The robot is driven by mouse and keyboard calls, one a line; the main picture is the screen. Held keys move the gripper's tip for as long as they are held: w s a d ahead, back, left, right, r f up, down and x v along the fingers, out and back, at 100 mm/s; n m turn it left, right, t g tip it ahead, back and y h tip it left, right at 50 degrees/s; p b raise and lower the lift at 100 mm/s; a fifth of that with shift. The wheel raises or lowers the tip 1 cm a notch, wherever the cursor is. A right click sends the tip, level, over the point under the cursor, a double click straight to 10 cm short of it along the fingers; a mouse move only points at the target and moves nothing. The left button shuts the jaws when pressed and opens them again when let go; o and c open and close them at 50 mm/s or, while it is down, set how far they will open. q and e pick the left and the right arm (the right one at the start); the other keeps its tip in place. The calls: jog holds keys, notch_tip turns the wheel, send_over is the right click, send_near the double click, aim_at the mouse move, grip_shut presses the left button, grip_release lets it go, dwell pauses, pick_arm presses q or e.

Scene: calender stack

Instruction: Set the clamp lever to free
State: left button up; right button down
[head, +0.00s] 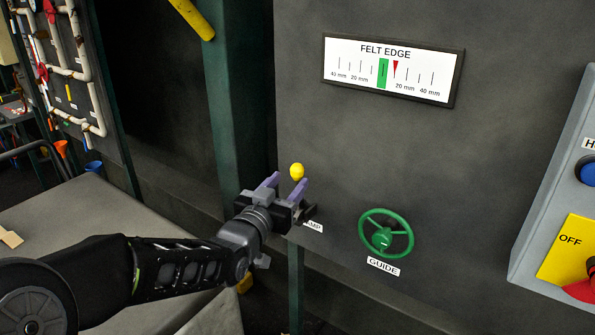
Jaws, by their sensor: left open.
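The clamp lever shows as a yellow knob (297,171) at the lower left of the grey machine panel. Its lower part is hidden behind my gripper, so I cannot tell the lever's setting. A white label, partly covered, reads "AMP" just below. My left gripper (284,184) is open, its two purple fingertips pointing up toward the knob, one on either side below it. I cannot tell whether the fingers touch the lever. My right gripper is not in view.
A green handwheel (382,236) labelled GUIDE is to the right. Above is a FELT EDGE gauge (393,70) with its red pointer right of the green band. A grey control box (545,205) stands at the right edge. A grey table (75,215) is at left.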

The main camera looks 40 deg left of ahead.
aim_at(294, 176)
pick_arm(q)
jog(key=p+x, duration=0.1)
jog(key=x, duration=0.4)
jog(key=shift+w, duration=0.35)
jog(key=shift+a, duration=0.1)
jog(key=shift+c, duration=0.3)
grip_shut()
dwell(0.7)
